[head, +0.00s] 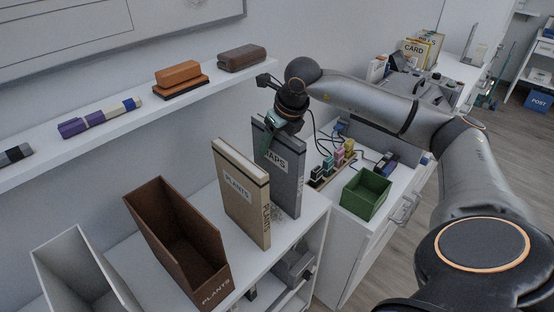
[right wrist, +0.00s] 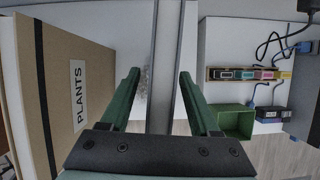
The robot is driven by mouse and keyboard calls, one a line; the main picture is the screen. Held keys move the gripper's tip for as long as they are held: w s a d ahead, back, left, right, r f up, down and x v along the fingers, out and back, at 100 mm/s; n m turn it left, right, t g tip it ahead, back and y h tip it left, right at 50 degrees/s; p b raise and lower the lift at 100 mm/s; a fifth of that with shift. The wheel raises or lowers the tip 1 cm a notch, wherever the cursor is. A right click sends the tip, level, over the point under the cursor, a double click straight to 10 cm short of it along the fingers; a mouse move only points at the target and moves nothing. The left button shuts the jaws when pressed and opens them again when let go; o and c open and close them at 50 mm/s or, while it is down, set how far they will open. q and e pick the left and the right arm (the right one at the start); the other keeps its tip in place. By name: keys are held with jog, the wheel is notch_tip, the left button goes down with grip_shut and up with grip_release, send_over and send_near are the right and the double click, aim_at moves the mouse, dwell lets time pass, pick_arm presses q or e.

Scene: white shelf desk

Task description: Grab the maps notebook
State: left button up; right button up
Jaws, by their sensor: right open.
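The grey maps notebook (head: 287,185) stands upright on the white shelf desk, its label reading MAPS partly covered by my gripper. My right gripper (head: 272,145) is at the notebook's upper part, with its green fingers apart. In the right wrist view, the notebook's narrow grey edge (right wrist: 164,65) runs between the two open fingers of the gripper (right wrist: 160,85), with gaps showing on both sides. My left gripper is not in view.
The tan plants notebook (head: 240,195) stands just left of the maps notebook; it also shows in the right wrist view (right wrist: 78,70). A brown bin (head: 170,225) and a white bin (head: 75,265) stand further left. A green box (head: 366,193) and small coloured bottles (head: 340,160) are at right.

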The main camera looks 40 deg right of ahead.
jog(key=shift+f, duration=0.1)
jog(key=shift+c, duration=0.2)
grip_shut()
dwell(0.4)
dwell(0.9)
